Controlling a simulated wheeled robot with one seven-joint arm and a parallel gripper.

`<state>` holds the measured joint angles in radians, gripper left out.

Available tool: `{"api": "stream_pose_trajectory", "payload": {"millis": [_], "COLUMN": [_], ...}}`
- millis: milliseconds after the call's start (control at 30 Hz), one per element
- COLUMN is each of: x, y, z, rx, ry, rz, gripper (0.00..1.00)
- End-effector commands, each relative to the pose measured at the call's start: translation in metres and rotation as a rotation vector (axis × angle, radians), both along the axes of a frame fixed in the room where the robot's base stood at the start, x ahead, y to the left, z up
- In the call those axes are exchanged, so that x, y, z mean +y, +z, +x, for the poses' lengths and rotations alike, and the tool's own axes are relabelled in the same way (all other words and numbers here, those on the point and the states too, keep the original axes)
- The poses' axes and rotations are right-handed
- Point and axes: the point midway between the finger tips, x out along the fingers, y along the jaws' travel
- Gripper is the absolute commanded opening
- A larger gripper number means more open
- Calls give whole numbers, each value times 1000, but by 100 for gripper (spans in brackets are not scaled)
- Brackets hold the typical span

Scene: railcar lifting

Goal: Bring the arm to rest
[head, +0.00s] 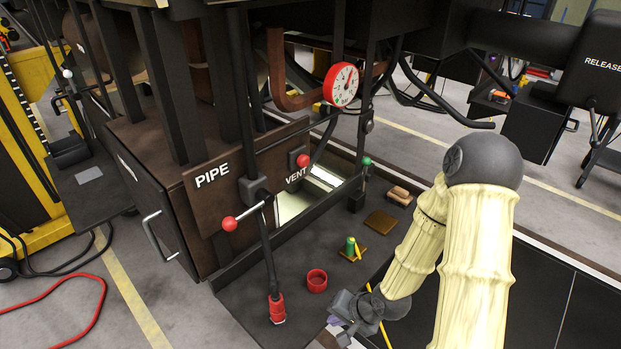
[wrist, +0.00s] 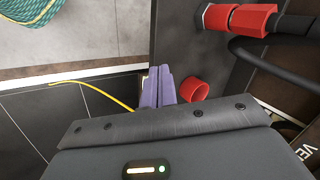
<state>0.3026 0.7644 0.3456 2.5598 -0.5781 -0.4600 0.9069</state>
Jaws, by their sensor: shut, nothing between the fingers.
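My gripper (wrist: 158,85) shows in the wrist view as two purple fingers pressed together, with nothing between them. In the head view its fingertips (head: 333,320) are small and partly hidden by my dark wrist. It is low over the dark tray (head: 240,309), at its near right end. A red cup (head: 317,280) stands close by on the tray; in the wrist view the red cup (wrist: 195,90) is just right of the fingers, and I cannot tell if they touch. My arm is bent, its pale-covered links reaching down from the right.
A hose with a red coupling (head: 277,310) stands left of the cup. A green-topped item (head: 350,246) and a brown block (head: 399,195) lie farther back. A yellow cord (wrist: 90,88) runs near the fingers.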

Motion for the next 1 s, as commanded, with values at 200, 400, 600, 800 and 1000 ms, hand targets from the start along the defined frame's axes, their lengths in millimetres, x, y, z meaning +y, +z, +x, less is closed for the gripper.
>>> {"api": "stream_pose_trajectory", "payload": {"millis": [200, 400, 600, 800, 1000], "x": [-47, -76, -89, -91, -89], "y": [40, 86, 129, 158, 163], "z": [7, 0, -15, -31, -44], "rx": [-57, -67, -62, -61, -60], "ry": [120, 203, 270, 317, 356], "rz": [-287, -465, -549, -566, -559], "gripper": [0, 0, 0, 0, 0]}}
